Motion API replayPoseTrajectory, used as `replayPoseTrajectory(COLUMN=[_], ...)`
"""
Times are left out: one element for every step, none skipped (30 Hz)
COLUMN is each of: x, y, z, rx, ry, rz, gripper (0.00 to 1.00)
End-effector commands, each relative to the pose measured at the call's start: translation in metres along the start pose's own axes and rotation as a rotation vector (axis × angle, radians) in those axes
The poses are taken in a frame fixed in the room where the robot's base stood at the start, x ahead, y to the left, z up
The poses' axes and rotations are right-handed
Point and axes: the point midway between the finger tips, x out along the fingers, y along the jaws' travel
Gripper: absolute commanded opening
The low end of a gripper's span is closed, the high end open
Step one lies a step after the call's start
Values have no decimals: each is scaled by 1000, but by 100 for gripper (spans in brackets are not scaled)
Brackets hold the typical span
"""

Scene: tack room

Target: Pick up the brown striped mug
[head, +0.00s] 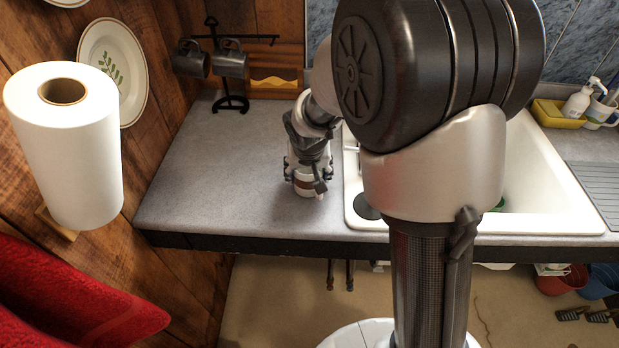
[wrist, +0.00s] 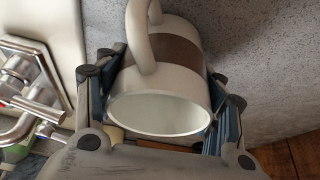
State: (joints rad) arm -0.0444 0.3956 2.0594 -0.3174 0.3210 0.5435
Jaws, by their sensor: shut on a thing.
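The mug is white with a broad brown band, and in the wrist view the mug (wrist: 128,88) lies between my gripper's fingers with its open, empty mouth facing the camera and its handle toward the top. My gripper (wrist: 165,92) is shut on it, one finger on each side of the body. In the head view my gripper (head: 307,172) points down over the grey counter, left of the sink, and the lower part of the mug (head: 307,188) shows beneath it. I cannot tell whether the mug touches the counter.
The white sink (head: 560,190) is just right of my gripper. Dark mugs (head: 231,62) hang on a black stand (head: 231,103) at the back. A paper towel roll (head: 70,150) and a plate (head: 115,65) are at the left wall. The counter's left part (head: 200,190) is clear.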

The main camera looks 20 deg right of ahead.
Motion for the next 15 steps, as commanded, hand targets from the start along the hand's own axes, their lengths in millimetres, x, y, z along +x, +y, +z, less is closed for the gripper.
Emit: replayPoseTrajectory(x=[0, 0, 0, 0, 0, 0, 0, 0, 0, 0, 0, -1, -3, -5, -8], y=[0, 0, 0, 0, 0, 0, 0, 0, 0, 0, 0, 0, 0, 0, 0], z=[0, 0, 0, 0, 0, -1, -1, -1, -1, -1, -1, -1, -2, -3, -4], rx=[0, 0, 0, 0, 0, 0, 0, 0, 0, 0, 0, 0, 0, 0, 1], ry=[0, 0, 0, 0, 0, 2, 2, 2, 2, 2, 2, 2, 2, 3, 4], rz=[0, 0, 0, 0, 0, -1, -1, -1, -1, -1, -1, -1, -1, -1, -1], gripper=[39, 37, 34, 32, 30, 30, 30, 30, 30, 30, 30, 30, 30, 30, 30])
